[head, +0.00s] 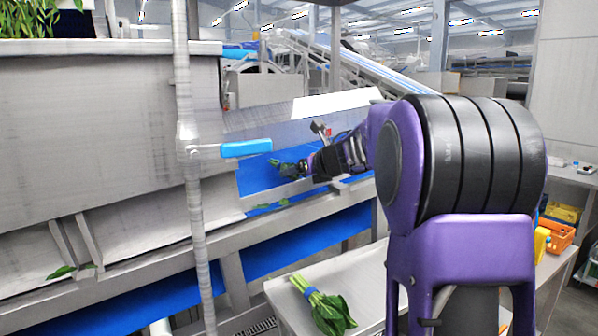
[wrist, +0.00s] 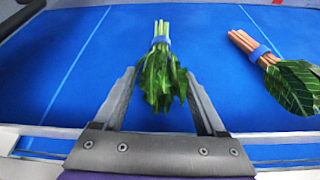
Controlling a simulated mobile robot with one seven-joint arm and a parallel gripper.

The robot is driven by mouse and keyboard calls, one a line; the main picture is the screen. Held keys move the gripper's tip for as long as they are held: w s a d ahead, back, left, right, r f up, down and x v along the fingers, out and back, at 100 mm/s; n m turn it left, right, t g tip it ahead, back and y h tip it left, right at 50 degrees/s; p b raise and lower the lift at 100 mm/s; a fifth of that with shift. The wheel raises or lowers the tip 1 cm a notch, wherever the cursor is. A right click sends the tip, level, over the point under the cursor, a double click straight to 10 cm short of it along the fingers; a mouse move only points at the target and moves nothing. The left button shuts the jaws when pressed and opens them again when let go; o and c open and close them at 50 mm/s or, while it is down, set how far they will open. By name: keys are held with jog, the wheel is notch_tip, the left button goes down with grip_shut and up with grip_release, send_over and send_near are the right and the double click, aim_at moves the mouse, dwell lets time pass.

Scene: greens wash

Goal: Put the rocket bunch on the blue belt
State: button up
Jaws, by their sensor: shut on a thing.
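My gripper (wrist: 160,74) is shut on a green leafy bunch, the rocket bunch (wrist: 160,85), with jagged leaves and a blue band around its stems. Its leaves lie between the two fingers and its stems point away from me. Behind it in the wrist view is the blue belt (wrist: 60,60). In the head view my gripper (head: 307,167) holds the rocket bunch (head: 286,168) over the blue belt (head: 257,181). I cannot tell whether the bunch touches the belt.
A bunch with pinkish stems and a blue band (wrist: 268,58) lies on the belt to the right. Another banded green bunch (head: 325,305) lies on the pale table (head: 368,270). A metal post with a blue lever (head: 246,148) stands left of the arm. Loose leaves lie near the belt's edge.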

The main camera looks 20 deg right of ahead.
jog(key=shift+f+b, duration=0.6)
jog(key=shift+f, duration=0.05)
jog(key=o, duration=1.3)
jog(key=shift+s, duration=0.1)
jog(key=shift+o, duration=0.2)
jog(key=shift+f, duration=0.15)
jog(key=shift+d, duration=0.1)
jog(key=shift+r+p, duration=0.55)
jog(key=shift+p, duration=0.05)
jog(key=v, duration=1.2)
jog(key=shift+r, duration=0.35)
